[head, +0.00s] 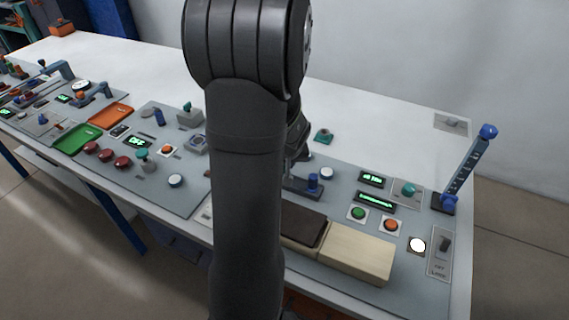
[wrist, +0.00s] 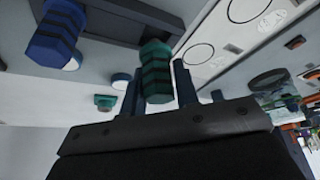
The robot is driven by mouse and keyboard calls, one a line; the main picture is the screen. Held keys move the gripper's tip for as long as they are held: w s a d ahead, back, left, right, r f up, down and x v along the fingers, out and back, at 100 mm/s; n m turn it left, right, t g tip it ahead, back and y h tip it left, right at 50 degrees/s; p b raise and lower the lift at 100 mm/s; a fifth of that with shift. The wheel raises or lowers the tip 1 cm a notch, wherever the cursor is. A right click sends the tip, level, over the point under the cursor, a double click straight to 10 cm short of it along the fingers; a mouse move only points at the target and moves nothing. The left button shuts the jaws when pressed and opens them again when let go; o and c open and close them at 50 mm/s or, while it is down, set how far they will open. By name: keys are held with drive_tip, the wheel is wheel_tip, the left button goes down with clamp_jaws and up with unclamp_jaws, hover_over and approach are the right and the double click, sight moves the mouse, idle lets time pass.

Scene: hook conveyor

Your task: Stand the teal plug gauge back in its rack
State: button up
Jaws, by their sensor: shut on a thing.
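The teal plug gauge (wrist: 155,72) is a ribbed teal piece with dark bands, held between the two fingers of my gripper (wrist: 158,88) in the wrist view. In the head view my arm hides the gauge. The dark rack (wrist: 125,22) lies just beyond the gauge in the wrist view; its right part (head: 300,188) shows beside my arm in the head view. I cannot tell whether the teal gauge touches the rack.
A white button with a blue base (head: 326,173) and a teal part (head: 322,135) lie behind the rack. A brown pad (head: 303,226) and a pale wooden block (head: 352,252) are in front. Buttons and green displays (head: 375,201) fill the panel's right.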

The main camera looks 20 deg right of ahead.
drive_tip(key=shift+f, duration=1.1)
idle(0.3)
idle(0.5)
drive_tip(key=o, duration=1.5)
drive_tip(key=shift+r, duration=3.5)
